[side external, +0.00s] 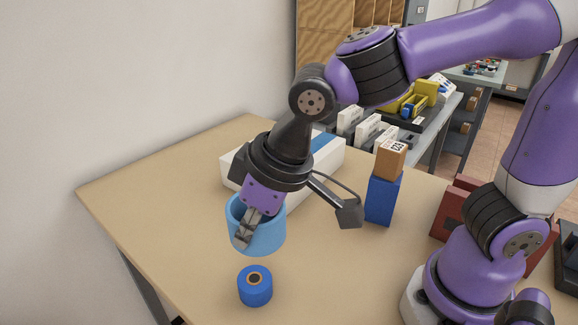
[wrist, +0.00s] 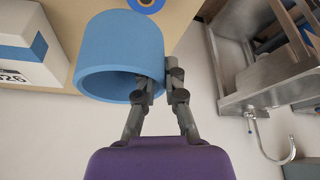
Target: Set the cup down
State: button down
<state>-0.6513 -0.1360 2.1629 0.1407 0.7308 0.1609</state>
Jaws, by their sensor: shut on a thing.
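The light blue cup (side external: 268,232) is in my gripper (side external: 246,238) in the side external view. The fingers are shut on the cup's wall, one inside and one outside. The cup also shows in the wrist view (wrist: 115,50), with my gripper (wrist: 160,80) pinching its rim. In the side external view the cup appears over the wooden table (side external: 180,215). I cannot tell whether its bottom touches the table.
A blue spool (side external: 255,288) with a dark centre stands in front of the cup. A white box with a blue stripe (side external: 325,150) lies behind it. A brown box (side external: 390,158) sits on a blue box (side external: 382,200) to the right. The table's left side is clear.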

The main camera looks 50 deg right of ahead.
notch_tip(320, 180, up, 5)
jog(key=shift+f, duration=0.2)
jog(key=w+d+m+h, duration=0.1)
jog(key=w+d+m, duration=0.25)
jog(key=d, duration=0.35)
jog(key=w+d+m+h, duration=0.2)
jog(key=d+m, duration=0.2)
jog(key=d, duration=0.4)
jog(key=w+d+m+h, duration=0.1)
jog(key=w+d+m, duration=0.1)
jog(key=d+m, duration=0.35)
jog(key=s+d+m+g+h, duration=0.15)
jog(key=s+d+m, duration=0.4)
jog(key=d, duration=0.75)
jog(key=s+d+m+g+h, duration=0.1)
jog(key=s+d+m+g, duration=0.35)
jog(key=d, duration=0.75)
jog(key=shift+m+t+y, duration=0.25)
jog(key=shift+m+t, duration=0.45)
jog(key=f, duration=1.6)
jog(key=shift+s, duration=0.25)
jog(key=shift+f, duration=0.2)
jog(key=c, duration=1)
grip_release()
